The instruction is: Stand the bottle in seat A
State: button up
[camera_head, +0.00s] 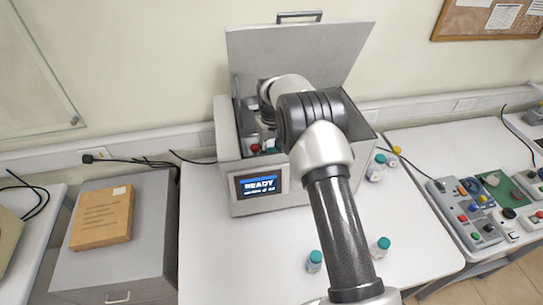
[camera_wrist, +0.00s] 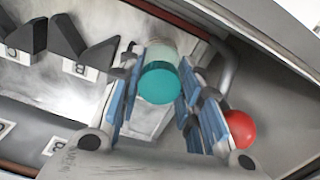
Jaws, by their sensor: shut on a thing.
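The bottle has a teal cap (camera_wrist: 160,84) and a clear body. In the wrist view it is between the blue-padded fingers of my gripper (camera_wrist: 158,92), which is shut on it. Both are inside the open grey tester box (camera_head: 238,178). Dark V-shaped seat blocks (camera_wrist: 68,37) stand on the box floor at the left of the wrist view, with small white letter labels (camera_wrist: 78,69) beside them. I cannot tell for sure which label is A. In the head view my arm covers most of the gripper, and the held bottle cannot be made out.
The box's lid (camera_head: 300,50) is raised at the back and its screen (camera_head: 258,185) reads READY. A red ball-shaped knob (camera_wrist: 240,128) is close to the right finger. Other teal-capped bottles (camera_head: 314,261) stand on the white table (camera_head: 220,270). The table's front left is clear.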

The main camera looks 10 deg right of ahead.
jog(key=shift+w+f, duration=0.1)
jog(key=shift+f, duration=0.8)
jog(key=shift+f, duration=0.2)
jog(key=o, duration=0.9)
jog(key=shift+o, duration=0.2)
